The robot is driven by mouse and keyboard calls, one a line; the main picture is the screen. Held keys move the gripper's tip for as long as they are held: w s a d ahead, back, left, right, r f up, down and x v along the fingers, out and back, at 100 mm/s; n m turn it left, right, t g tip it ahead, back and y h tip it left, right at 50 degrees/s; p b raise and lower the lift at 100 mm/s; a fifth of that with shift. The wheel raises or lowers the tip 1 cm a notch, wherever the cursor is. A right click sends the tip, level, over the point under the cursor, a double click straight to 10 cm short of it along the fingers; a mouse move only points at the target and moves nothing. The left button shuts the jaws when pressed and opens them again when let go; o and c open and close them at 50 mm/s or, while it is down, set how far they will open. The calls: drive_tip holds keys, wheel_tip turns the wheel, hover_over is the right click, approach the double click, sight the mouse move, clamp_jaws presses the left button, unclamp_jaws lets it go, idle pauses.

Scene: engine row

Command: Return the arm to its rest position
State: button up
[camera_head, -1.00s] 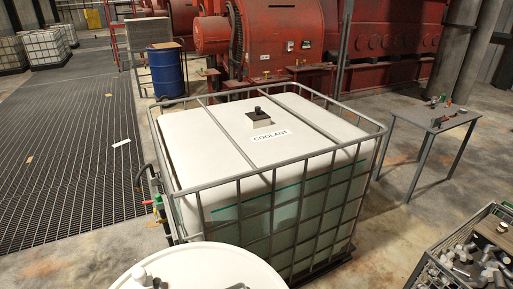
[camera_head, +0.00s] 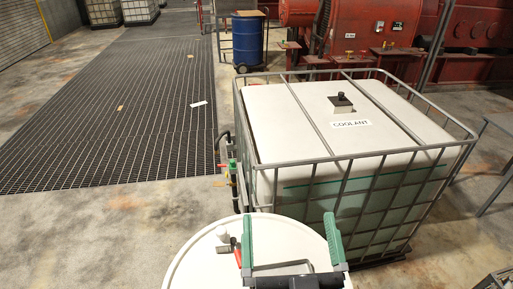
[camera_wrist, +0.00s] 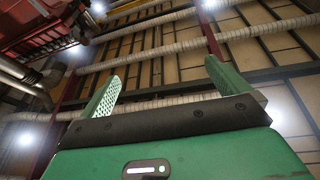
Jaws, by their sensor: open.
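My gripper (camera_head: 288,222) shows at the bottom of the head view, in front of the white round top and the near side of the coolant tank. Its two green fingers stand wide apart with nothing between them. In the wrist view my gripper (camera_wrist: 164,80) is also open and empty, and it points up toward the ceiling. The rest of my arm is mostly out of the head view.
The caged white coolant tank (camera_head: 378,158) stands close ahead on the right. A white round top (camera_head: 196,262) with small items, one with a red handle, lies below my gripper. A blue drum (camera_head: 247,42) stands farther back. The floor grating (camera_head: 110,110) at left is mostly clear.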

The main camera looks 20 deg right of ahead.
drive_tip(key=s+a+r+n+t+y+p, duration=0.1)
drive_tip(key=a+r, duration=0.5)
drive_tip(key=r, duration=0.6)
drive_tip(key=s+a+r+n+t+y+p, duration=0.1)
drive_tip(key=a+r+y, duration=0.3)
drive_tip(key=r, duration=0.9)
drive_tip(key=a+n+t+p, duration=0.1)
drive_tip(key=a, duration=0.2)
drive_tip(key=shift+s+n+t, duration=0.3)
drive_tip(key=shift+s, duration=0.05)
drive_tip(key=shift+f, duration=0.1)
